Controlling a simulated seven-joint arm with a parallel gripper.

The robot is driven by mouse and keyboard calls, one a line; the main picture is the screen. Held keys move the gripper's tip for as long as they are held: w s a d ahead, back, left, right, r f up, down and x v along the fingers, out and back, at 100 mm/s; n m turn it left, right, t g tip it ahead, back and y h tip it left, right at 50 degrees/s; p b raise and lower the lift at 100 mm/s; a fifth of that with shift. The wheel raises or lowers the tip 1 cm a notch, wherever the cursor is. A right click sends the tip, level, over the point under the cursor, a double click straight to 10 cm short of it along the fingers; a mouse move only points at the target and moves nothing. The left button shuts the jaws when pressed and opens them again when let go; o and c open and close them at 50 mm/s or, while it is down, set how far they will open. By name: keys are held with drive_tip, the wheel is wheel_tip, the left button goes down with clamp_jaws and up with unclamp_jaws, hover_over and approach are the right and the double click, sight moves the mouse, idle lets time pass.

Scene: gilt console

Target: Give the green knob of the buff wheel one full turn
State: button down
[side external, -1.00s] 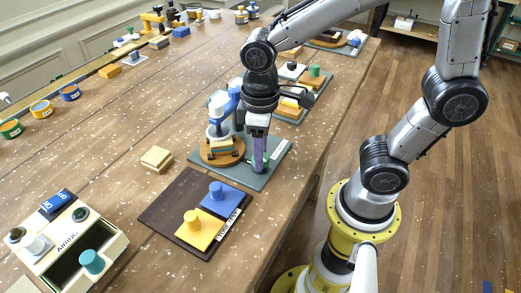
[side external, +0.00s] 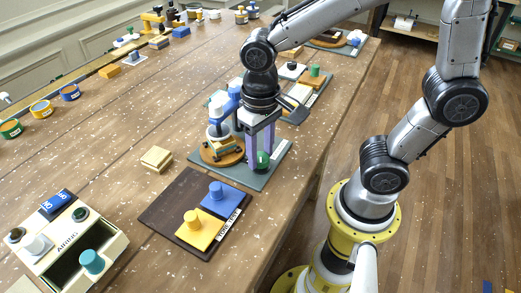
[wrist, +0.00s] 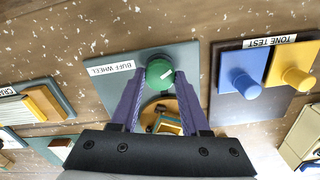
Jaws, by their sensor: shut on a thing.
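The green knob (side external: 262,159) stands near the front corner of the grey-green buff wheel plate (side external: 270,172). My gripper (side external: 260,161) points down, with its purple fingers on either side of the knob, shut on it. In the wrist view the knob (wrist: 160,70), with a white mark on top, sits between the fingertips (wrist: 160,80). The round orange-brown wheel (side external: 212,159) lies beside it and carries a small block (side external: 222,149). In the wrist view my gripper body hides part of the wheel. The BUFF WHEEL label (wrist: 112,68) is left of the knob.
The dark TONE TEST board (side external: 165,212) has a blue knob (side external: 216,190) and a yellow knob (side external: 194,220). A blue-and-white post (side external: 219,118) rises beside the wheel, close to my gripper. A tan block (side external: 157,158) lies on open tabletop to the left.

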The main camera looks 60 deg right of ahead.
sight(261, 157)
idle(0.4)
drive_tip(key=shift+c, duration=1.9)
unclamp_jaws()
drive_tip(key=shift+r, duration=0.1)
wheel_tip(261, 157, up, 14)
